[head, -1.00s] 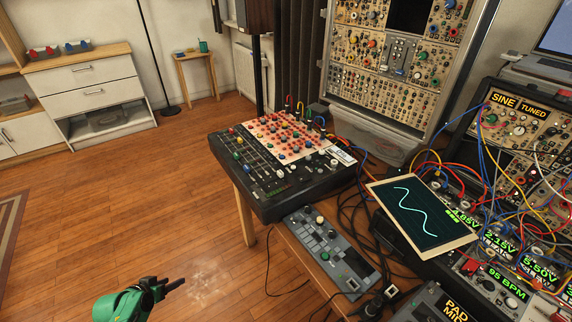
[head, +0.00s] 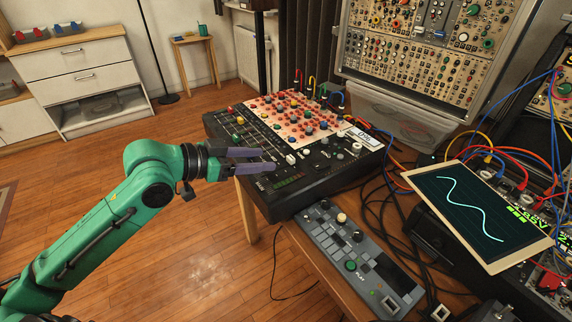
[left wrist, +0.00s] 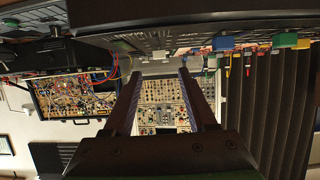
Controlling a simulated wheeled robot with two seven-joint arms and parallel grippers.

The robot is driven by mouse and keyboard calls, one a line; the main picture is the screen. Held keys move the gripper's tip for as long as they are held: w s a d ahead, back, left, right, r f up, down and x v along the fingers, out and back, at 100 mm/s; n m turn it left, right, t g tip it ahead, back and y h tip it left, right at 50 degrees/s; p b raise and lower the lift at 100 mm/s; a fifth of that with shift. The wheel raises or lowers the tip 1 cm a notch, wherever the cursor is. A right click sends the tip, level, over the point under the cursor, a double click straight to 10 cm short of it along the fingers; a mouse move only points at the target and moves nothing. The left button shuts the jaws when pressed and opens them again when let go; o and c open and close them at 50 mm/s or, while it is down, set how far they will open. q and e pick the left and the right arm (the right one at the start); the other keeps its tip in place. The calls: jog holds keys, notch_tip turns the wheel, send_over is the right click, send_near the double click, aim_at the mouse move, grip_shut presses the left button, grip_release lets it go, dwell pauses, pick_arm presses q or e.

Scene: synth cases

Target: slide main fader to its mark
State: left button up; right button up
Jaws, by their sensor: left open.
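The mixer (head: 345,165) is a black desk with a pale knob panel and rows of faders, on a wooden table. A white fader cap (head: 291,158) at its near right side looks like the main fader. Its mark is too small to make out. My left gripper (head: 270,159) is open over the mixer's near left edge, its fingertips just left of the white cap with a small gap. In the left wrist view the two fingers (left wrist: 160,74) are apart with nothing between them. The mixer shows upside down along the top there. My right gripper is not in view.
A grey controller (head: 350,258) lies in front of the mixer. A tablet with a wave trace (head: 465,208) and loose cables are to the right. A modular rack (head: 430,65) stands behind.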

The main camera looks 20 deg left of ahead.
aim_at(290, 157)
pick_arm(q)
jog(key=x, duration=0.8)
jog(key=shift+r, duration=0.15)
grip_shut()
dwell(1.1)
